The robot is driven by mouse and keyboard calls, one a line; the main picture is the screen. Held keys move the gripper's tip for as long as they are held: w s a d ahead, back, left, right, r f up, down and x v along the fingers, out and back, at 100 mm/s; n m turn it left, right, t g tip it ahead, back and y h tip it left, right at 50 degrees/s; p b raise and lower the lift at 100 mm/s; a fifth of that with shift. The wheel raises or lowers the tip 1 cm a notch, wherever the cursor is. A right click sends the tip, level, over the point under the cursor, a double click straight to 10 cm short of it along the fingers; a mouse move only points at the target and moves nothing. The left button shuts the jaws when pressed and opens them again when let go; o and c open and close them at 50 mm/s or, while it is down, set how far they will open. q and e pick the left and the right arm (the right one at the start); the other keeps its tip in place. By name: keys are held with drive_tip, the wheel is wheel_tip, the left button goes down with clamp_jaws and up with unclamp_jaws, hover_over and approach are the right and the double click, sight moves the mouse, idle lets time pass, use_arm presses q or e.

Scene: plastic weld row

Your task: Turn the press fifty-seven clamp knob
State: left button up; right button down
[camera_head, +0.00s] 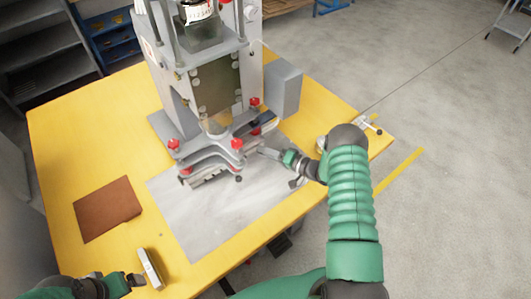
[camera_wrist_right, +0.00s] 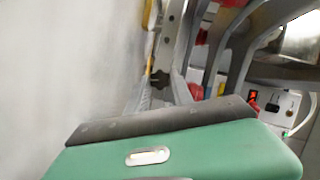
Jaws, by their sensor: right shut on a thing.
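The press (camera_head: 205,75) stands on the yellow table, with several red knobs, such as one at its front (camera_head: 237,143), on its lower plates. My right gripper (camera_head: 262,151) reaches in from the right, beside the front right of these plates. In the right wrist view a dark lobed clamp knob (camera_wrist_right: 160,79) sits between the fingertips, and my right gripper (camera_wrist_right: 162,92) is shut on it. In the head view the held knob is too small to make out. My left gripper (camera_head: 136,281) is at the lower left, close to a small grey block; its jaw opening is unclear.
A grey metal sheet (camera_head: 205,225) lies under and in front of the press. A brown sheet (camera_head: 107,208) lies on the left of the yellow table (camera_head: 70,130). The small grey block (camera_head: 151,268) is near the front edge. A grey box (camera_head: 284,88) stands right of the press.

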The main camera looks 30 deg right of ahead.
drive_tip(key=shift+s+d+f, duration=0.1)
drive_tip(key=shift+f, duration=0.05)
drive_tip(key=c, duration=1.1)
unclamp_jaws()
drive_tip(key=shift+d, duration=0.1)
drive_tip(key=v, duration=1.6)
drive_tip(key=shift+s+d+b, duration=0.2)
drive_tip(key=shift+s+b, duration=0.1)
drive_tip(key=shift+b, duration=0.05)
